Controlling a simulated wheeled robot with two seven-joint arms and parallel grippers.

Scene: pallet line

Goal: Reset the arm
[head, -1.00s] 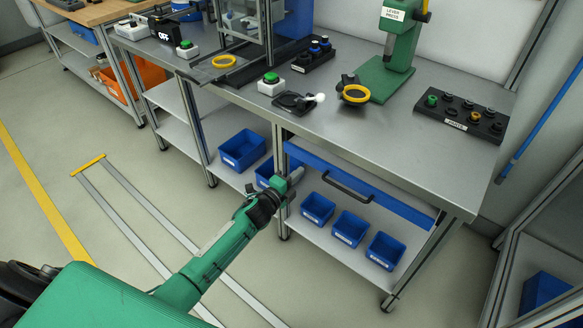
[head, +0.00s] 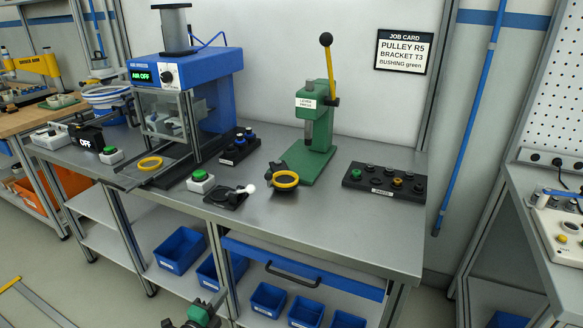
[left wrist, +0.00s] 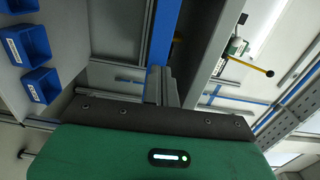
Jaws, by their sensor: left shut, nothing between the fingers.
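My left gripper (head: 217,302) shows at the bottom edge of the head view, in front of the bench's lower part and its blue bins. It is shut and empty. In the left wrist view its closed fingers (left wrist: 160,86) point toward the grey and blue bench frame, with nothing between them. Most of my left arm is cut off below the head view. My right gripper is in neither view.
The steel bench (head: 330,240) carries a green lever press (head: 318,135), a blue pneumatic press (head: 205,75), yellow rings and a black bushing rack (head: 384,183). A drawer handle (head: 292,277) juts from the front. Blue bins (head: 268,299) sit below.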

